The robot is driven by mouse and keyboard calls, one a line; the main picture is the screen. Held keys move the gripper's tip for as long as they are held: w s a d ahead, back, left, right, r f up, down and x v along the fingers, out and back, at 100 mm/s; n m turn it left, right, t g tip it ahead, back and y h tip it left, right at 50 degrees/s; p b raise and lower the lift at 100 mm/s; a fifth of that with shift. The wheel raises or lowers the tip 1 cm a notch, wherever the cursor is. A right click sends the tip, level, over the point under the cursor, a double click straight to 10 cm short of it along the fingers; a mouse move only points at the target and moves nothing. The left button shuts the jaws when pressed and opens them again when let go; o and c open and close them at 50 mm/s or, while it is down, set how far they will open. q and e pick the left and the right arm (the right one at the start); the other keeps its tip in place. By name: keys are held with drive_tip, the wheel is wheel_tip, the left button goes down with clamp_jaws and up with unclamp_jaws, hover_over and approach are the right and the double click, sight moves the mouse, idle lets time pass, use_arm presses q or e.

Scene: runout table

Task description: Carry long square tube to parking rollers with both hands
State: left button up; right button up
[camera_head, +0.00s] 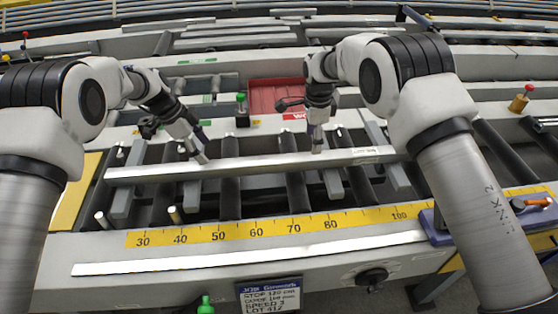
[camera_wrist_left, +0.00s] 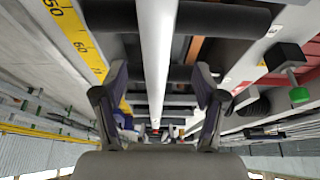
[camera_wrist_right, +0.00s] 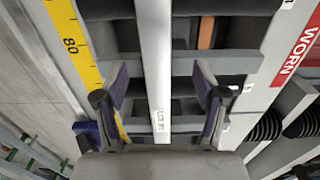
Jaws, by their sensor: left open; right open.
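The long square tube (camera_head: 262,164) is a pale, straight bar lying across several dark rollers (camera_head: 230,195) of the near table. My left gripper (camera_head: 203,156) is over the tube's left half, with its fingers apart. In the left wrist view the tube (camera_wrist_left: 156,60) runs between the open fingers (camera_wrist_left: 158,105). My right gripper (camera_head: 317,148) is over the tube's right half, also open. In the right wrist view the tube (camera_wrist_right: 155,60) passes between its spread fingers (camera_wrist_right: 160,95), with a small label on it. I cannot tell which rollers are the parking rollers.
A yellow scale (camera_head: 275,227) runs along the table's front. A pale flat strip (camera_head: 190,259) lies before it. A red tray (camera_head: 272,97) marked WORN and a green-knobbed block (camera_head: 242,112) stand behind the tube. A purple clamp-like part (camera_head: 436,226) sits at right.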

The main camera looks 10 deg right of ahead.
sight(216, 164)
use_arm(q)
drive_tip(key=shift+s+r, duration=0.25)
drive_tip(key=shift+s, duration=0.15)
use_arm(e)
drive_tip(key=shift+s+r, duration=0.25)
drive_tip(key=shift+s, duration=0.15)
use_arm(q)
drive_tip(key=x, duration=0.8)
drive_tip(key=shift+w, duration=0.15)
use_arm(e)
wheel_tip(216, 164, down, 8)
drive_tip(key=shift+w+d+f, duration=0.1)
drive_tip(key=shift+w, duration=0.05)
use_arm(q)
drive_tip(key=shift+c, duration=0.4)
use_arm(e)
drive_tip(key=shift+c, duration=0.4)
use_arm(q)
clamp_jaws()
use_arm(e)
clamp_jaws()
